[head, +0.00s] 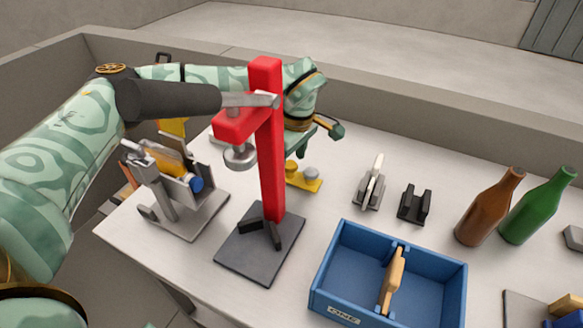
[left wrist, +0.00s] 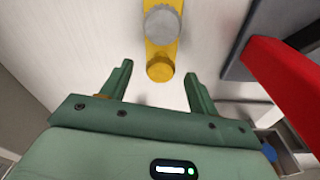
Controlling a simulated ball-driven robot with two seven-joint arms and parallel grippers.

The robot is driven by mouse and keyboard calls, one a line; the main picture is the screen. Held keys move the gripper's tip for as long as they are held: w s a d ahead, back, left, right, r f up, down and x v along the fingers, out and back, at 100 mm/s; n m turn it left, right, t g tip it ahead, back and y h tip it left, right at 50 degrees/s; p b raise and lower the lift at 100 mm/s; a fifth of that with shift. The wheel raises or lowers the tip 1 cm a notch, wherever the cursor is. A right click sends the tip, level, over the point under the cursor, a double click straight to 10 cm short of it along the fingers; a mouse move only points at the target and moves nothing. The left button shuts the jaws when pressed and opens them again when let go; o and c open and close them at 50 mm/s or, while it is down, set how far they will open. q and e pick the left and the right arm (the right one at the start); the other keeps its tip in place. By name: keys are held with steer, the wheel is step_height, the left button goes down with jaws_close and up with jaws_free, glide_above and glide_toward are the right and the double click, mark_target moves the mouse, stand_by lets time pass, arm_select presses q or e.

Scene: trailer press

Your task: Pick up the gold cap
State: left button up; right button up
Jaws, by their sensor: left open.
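The gold cap (left wrist: 160,68) is a small round yellow piece at the near end of a yellow holder (left wrist: 161,48). A grey round cap (left wrist: 162,27) sits at the holder's other end. In the head view the holder (head: 304,184) lies on the table behind the red press, with the gold cap (head: 290,168) partly hidden. My left gripper (head: 319,141) is above the holder, open and empty. In the left wrist view its fingers (left wrist: 159,76) stand apart on either side of the gold cap, with gaps to it. My right gripper is not in view.
The red press (head: 270,150) on its dark base stands close in front of the holder. A metal fixture (head: 180,205) is at left. A blue tray (head: 340,260), two small stands and brown (head: 488,212) and green (head: 538,210) bottles are to the right.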

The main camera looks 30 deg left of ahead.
arm_select(q)
steer(key=shift+r, duration=0.1)
steer(key=c, duration=1.1)
